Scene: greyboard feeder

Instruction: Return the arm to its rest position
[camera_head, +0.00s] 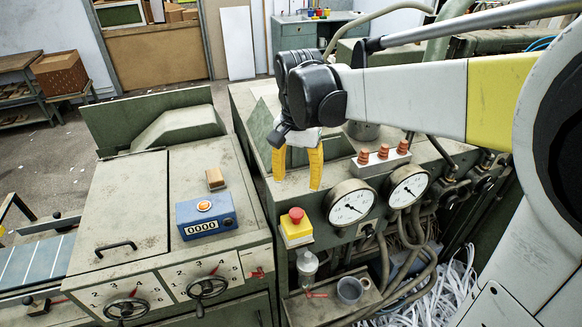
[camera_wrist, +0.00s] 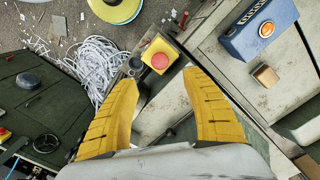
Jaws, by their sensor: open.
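My gripper (camera_head: 297,165) has two yellow fingers and hangs pointing down over the green machine's top, left of the gauges. In the wrist view my gripper (camera_wrist: 165,108) has its fingers spread wide with nothing between them. My white and yellow arm (camera_head: 410,98) reaches in from the right of the head view. A yellow box with a red button (camera_head: 296,230) sits just in front of the gripper. The same red button (camera_wrist: 158,55) shows beyond the fingertips in the wrist view.
Two round gauges (camera_head: 351,203) and several orange insulators (camera_head: 383,152) stand near the gripper. A blue counter box (camera_head: 207,215) and a small tan block (camera_head: 215,179) rest on the left cabinet. A grey mug (camera_head: 350,290) sits low in front. Shredded paper (camera_head: 430,300) lies lower right.

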